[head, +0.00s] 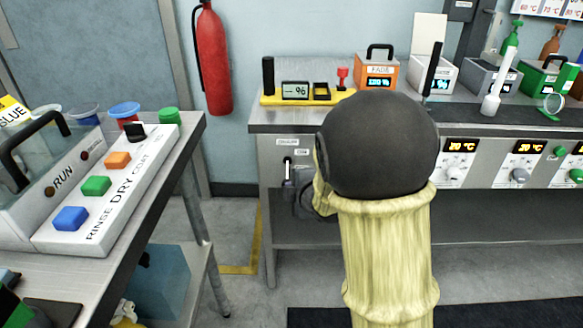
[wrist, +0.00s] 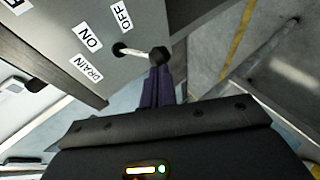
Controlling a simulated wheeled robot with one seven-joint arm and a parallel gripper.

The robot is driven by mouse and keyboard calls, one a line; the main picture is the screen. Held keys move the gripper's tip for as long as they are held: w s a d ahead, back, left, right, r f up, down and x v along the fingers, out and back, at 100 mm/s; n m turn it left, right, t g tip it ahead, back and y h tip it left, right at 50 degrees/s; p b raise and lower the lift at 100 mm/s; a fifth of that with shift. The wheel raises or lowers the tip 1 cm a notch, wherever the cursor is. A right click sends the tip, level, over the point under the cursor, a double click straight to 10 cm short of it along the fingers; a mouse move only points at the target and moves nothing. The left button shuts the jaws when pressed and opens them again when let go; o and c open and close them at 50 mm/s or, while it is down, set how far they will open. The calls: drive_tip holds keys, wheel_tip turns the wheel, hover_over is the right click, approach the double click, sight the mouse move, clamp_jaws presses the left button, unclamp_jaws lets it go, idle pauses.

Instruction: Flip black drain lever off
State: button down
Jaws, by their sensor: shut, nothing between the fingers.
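The drain lever (wrist: 136,51) is a thin metal rod coming out of a dark hole in the grey bench front, with a black knob (wrist: 158,54) at its end. The rod points to the right in the wrist view, past the DRAIN, ON and OFF labels (wrist: 90,39). In the head view the lever (head: 287,169) shows as a short pale rod pointing down. My gripper (wrist: 159,72) is shut and empty, its dark purple fingertips right by the knob. I cannot tell whether they touch it. My arm hides part of the gripper in the head view.
The steel bench (head: 330,228) carries several devices, including an orange box (head: 377,73). More dials line its front to the right. A separate table with a control box (head: 106,203) stands at the left. A fire extinguisher (head: 213,60) hangs on the wall. Floor between them is clear.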

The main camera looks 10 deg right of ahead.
drive_tip(key=shift+r+p, duration=0.4)
drive_tip(key=shift+r, duration=0.3)
drive_tip(key=s+f+v, duration=0.1)
drive_tip(key=f+v, duration=0.1)
drive_tip(key=v, duration=1.1)
drive_tip(key=shift+s+a+b, duration=0.35)
drive_tip(key=shift+s+b, duration=0.05)
drive_tip(key=shift+b, duration=0.05)
drive_tip(key=shift+r, duration=0.2)
drive_tip(key=shift+w, duration=0.15)
